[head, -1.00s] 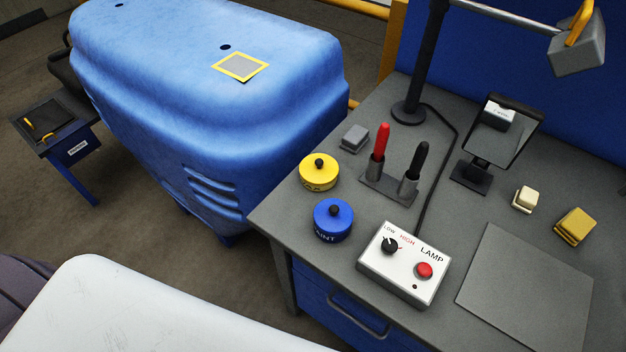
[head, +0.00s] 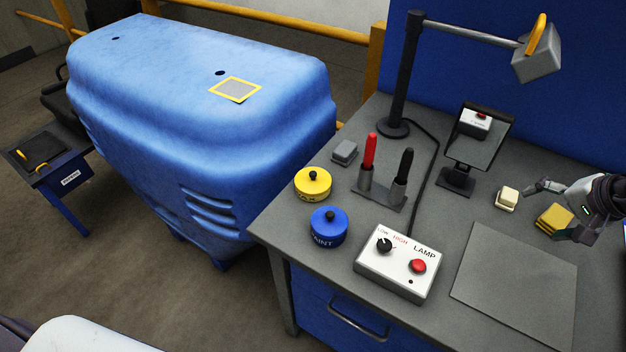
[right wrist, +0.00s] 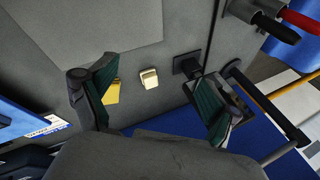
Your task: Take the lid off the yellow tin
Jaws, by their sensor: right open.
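The yellow tin (head: 312,187) stands upright on the left part of the grey desk, behind the blue tin. My right gripper (head: 545,212) is at the right side of the desk, far to the right of the yellow tin, beside the yellow blocks. Its fingers are spread and empty. The open fingers also show in the right wrist view (right wrist: 157,70), where the yellow tin does not appear. My left gripper is not in view.
A blue tin (head: 328,228), a lamp control box (head: 397,264) and a holder with red and black pens (head: 380,193) are near the yellow tin.

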